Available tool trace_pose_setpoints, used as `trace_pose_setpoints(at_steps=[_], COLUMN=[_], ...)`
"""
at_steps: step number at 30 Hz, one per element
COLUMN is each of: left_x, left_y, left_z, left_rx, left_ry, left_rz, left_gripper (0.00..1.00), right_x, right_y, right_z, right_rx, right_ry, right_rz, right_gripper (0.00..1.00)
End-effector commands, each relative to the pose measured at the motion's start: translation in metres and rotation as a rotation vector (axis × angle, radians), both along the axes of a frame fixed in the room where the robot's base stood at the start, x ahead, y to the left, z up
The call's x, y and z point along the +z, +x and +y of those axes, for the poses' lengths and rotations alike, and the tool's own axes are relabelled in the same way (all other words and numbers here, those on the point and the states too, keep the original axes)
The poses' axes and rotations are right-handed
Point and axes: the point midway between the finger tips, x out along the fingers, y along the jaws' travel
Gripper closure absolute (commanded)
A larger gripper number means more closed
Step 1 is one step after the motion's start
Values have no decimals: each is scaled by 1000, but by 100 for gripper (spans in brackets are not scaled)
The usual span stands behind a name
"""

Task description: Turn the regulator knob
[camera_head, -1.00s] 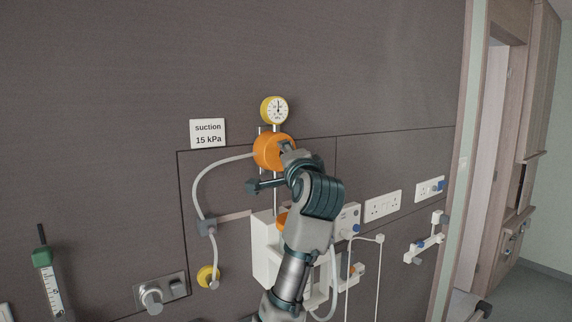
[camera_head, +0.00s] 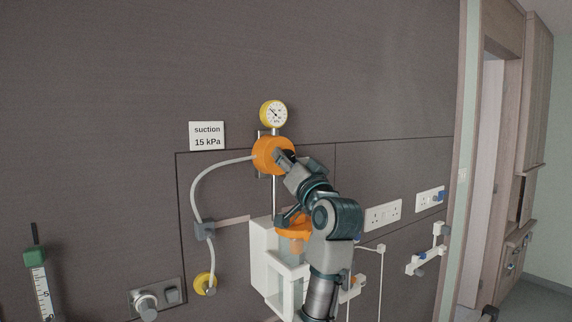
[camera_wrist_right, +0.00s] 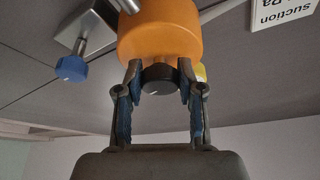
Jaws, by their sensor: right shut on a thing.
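The suction regulator has an orange round body (camera_head: 268,150) on the wall, with a yellow-rimmed gauge (camera_head: 273,114) above it. The orange body (camera_wrist_right: 160,32) also fills the top of the right wrist view. Its black regulator knob (camera_wrist_right: 160,78), with a pale mark, sits between the two blue-padded fingers of my right gripper (camera_wrist_right: 161,88), which is shut on it. In the head view my right gripper (camera_head: 284,158) is at the front of the orange body and hides the knob. The gauge needle slants toward the upper left. My left gripper is not in view.
A sign (camera_head: 207,136) reads "suction 15 kPa". A grey hose (camera_head: 197,185) loops left of the regulator. Below, a white canister holder (camera_head: 262,265) with an orange top is close to my right arm. Wall sockets (camera_head: 383,216) are to the right.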

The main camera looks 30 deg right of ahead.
Motion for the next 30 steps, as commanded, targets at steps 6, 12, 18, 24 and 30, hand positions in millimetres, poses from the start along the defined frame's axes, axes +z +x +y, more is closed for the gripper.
trace_pose_setpoints(at_steps=[6,12,18,24,30], left_x=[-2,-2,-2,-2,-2], left_y=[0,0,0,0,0], left_z=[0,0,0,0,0], left_rx=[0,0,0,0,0], left_ry=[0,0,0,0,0], left_rz=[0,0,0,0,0], left_gripper=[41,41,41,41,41], right_x=[-4,-3,-2,-1,0], right_y=[3,2,2,2,0], right_z=[-1,0,0,0,0], right_rx=[1,2,2,1,1], right_ry=[-56,-71,-71,-71,-70], right_rz=[5,3,0,-1,-5], right_gripper=[97,97,97,38,37])
